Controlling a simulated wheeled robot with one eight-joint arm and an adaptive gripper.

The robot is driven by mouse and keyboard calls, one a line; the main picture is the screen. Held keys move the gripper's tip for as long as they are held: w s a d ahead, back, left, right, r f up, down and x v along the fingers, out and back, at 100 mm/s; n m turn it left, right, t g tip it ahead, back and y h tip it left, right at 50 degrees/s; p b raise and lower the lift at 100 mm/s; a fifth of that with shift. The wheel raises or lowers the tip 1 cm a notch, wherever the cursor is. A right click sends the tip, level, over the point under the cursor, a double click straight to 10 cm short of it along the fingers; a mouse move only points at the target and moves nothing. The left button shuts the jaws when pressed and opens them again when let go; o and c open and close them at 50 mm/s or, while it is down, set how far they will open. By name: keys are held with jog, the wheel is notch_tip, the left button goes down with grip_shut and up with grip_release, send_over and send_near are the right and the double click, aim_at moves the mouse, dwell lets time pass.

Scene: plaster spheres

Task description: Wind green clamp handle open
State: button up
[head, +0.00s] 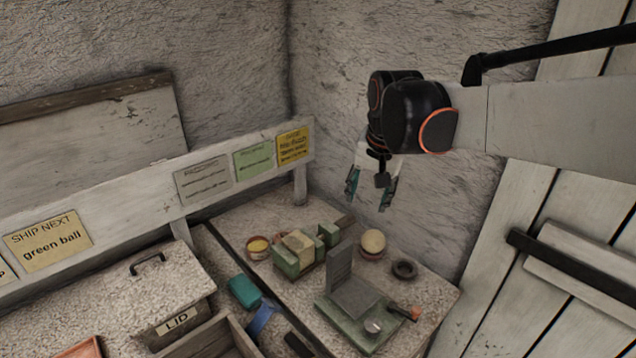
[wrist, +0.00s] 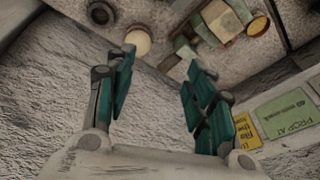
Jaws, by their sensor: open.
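A green vise-like clamp (head: 285,262) sits on the pale worktop, with a tan block (head: 299,243) between its green jaws. A brown bar (head: 345,221) sticks out at its far right end; I cannot tell whether this is its handle. In the wrist view, the clamp (wrist: 187,51) and tan block (wrist: 222,20) show at the top. My gripper (head: 370,188) is open and empty, raised in the air beyond and above the clamp, near the back wall. Its teal fingers (wrist: 160,65) are spread apart in the wrist view and touch nothing.
A cream ball (head: 373,241) on a reddish stand, a dark ring (head: 404,269) and a green-based fixture (head: 345,325) with an upright grey plate and orange-tipped lever stand right of the clamp. A yellow-topped tin (head: 258,246) is at its left. A labelled rail (head: 215,178) runs behind.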

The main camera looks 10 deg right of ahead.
jog(key=w+f+m+g+p, duration=0.2)
jog(key=w+f+m+p, duration=0.1)
jog(key=w, duration=0.9)
jog(key=m+g+p, duration=0.2)
jog(key=m, duration=0.1)
send_near(343, 219)
jog(key=f+b, duration=0.2)
jog(key=f, duration=0.3)
jog(key=f+b, duration=0.2)
jog(key=f, duration=0.3)
jog(key=shift+s, duration=0.2)
jog(key=c, duration=1.1)
